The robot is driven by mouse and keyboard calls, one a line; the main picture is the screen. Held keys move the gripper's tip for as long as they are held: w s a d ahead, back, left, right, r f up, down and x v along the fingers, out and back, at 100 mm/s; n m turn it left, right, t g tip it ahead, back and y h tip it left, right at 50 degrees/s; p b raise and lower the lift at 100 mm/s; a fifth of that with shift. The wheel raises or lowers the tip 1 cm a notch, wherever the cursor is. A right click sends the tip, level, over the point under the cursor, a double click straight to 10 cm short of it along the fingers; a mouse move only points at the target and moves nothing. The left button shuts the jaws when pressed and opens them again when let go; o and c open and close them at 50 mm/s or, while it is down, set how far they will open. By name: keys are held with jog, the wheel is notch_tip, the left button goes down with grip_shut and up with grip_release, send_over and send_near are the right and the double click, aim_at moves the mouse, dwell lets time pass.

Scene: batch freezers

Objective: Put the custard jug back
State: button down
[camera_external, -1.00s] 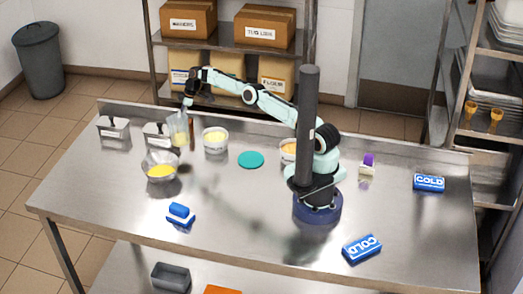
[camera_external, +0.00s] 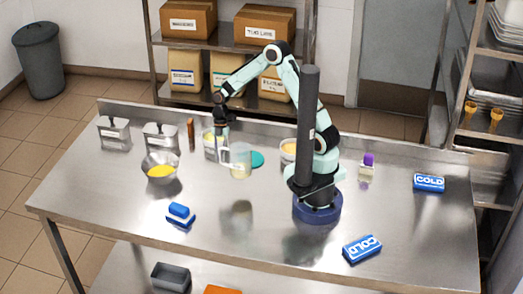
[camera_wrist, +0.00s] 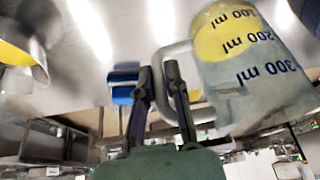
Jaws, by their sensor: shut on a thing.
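The custard jug (camera_external: 240,161) is a clear measuring jug with a little yellow custard in it. My gripper (camera_external: 222,140) is shut on its handle and holds it roughly upright above the table. A teal disc (camera_external: 257,159) lies on the table, partly hidden behind the jug. A metal bowl (camera_external: 148,171) with yellow custard (camera_external: 160,171) stands to the left.
A white tub (camera_external: 209,154) is partly hidden behind my gripper. Two steel containers (camera_external: 113,138) (camera_external: 160,141) and a brown upright item (camera_external: 191,134) stand along the back. A blue-and-white block (camera_external: 180,214) lies in front. Blue COLD packs (camera_external: 429,183) (camera_external: 362,249) lie right. The front middle is clear.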

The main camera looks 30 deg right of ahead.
aim_at(240, 161)
jog(key=shift+n, duration=0.4)
jog(key=s+d+r, duration=0.1)
jog(key=s, duration=0.1)
jog(key=s+d+r, duration=0.1)
jog(key=s, duration=0.2)
jog(key=s+d+r, duration=0.1)
jog(key=s, duration=0.1)
jog(key=shift+s+d+r, duration=0.15)
jog(key=shift+s, duration=0.15)
jog(key=shift+s+d+r, duration=0.2)
jog(key=shift+r, duration=0.1)
jog(key=shift+w+r, duration=0.1)
jog(key=shift+r, duration=0.3)
jog(key=shift+w+r, duration=0.2)
jog(key=w+a+f, duration=0.4)
jog(key=w, duration=0.1)
jog(key=w+a+f, duration=0.4)
jog(key=a+f, duration=0.1)
jog(key=shift+w+a, duration=0.2)
jog(key=shift+w, duration=0.2)
jog(key=shift+w+a+f, duration=0.1)
jog(key=shift+f, duration=0.85)
jog(key=shift+w+a+f, duration=0.1)
jog(key=shift+f, duration=0.8)
jog(key=shift+f, duration=0.15)
